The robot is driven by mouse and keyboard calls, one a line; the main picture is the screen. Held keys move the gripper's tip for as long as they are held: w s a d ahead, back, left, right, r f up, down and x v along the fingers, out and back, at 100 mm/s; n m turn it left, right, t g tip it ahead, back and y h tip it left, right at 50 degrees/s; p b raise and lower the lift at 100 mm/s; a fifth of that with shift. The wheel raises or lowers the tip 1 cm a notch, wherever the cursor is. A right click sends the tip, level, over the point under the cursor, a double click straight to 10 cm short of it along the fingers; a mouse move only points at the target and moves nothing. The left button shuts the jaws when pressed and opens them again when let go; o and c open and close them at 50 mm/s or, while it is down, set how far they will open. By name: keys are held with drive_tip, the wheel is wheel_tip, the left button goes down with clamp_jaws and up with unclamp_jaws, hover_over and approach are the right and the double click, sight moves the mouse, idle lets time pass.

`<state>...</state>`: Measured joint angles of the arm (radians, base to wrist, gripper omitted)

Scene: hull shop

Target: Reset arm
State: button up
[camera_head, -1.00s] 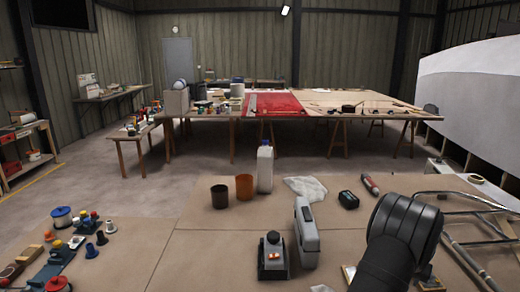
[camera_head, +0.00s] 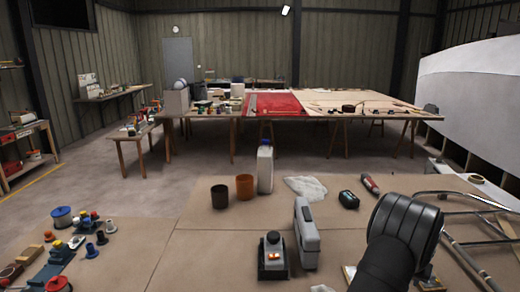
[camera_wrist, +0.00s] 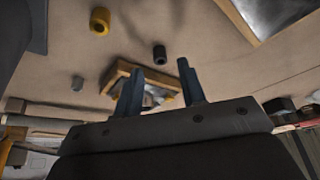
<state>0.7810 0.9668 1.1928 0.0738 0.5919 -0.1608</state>
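My gripper (camera_wrist: 160,68) shows in the wrist view with its two dark fingers standing well apart. Nothing is held between them. Beyond the fingers is a wood-framed tray or box (camera_wrist: 117,77) with small items in it, on a tan surface. In the head view my black arm link rises at the lower right, and the gripper itself is out of sight there.
The bench (camera_head: 205,255) holds a brown cup (camera_head: 219,196), an orange-brown cup (camera_head: 245,187), a white bottle (camera_head: 265,170), a grey case (camera_head: 306,235) and a grey-black device (camera_head: 272,256). Metal tubing (camera_head: 470,240) lies right of my arm.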

drive_tip(key=x, duration=0.3)
drive_tip(key=shift+f, duration=0.15)
wheel_tip(320, 180, up, 4)
drive_tip(key=shift+r, duration=0.25)
drive_tip(key=s+d+r, duration=0.3)
drive_tip(key=s+r, duration=0.4)
drive_tip(key=s, duration=0.4)
wheel_tip(320, 180, up, 10)
drive_tip(key=w+a+n+y, duration=0.1)
drive_tip(key=w+a+n, duration=0.2)
drive_tip(key=w+a, duration=1.6)
drive_tip(key=shift+a+r+n+t, duration=0.3)
drive_tip(key=shift+a+n, duration=0.1)
drive_tip(key=shift+s+d, duration=0.1)
drive_tip(key=s+d+m, duration=0.3)
drive_tip(key=s+d, duration=1.1)
drive_tip(key=d, duration=0.2)
drive_tip(key=shift+s+d+h, duration=0.3)
drive_tip(key=shift+h, duration=0.1)
drive_tip(key=shift+w+a, duration=0.1)
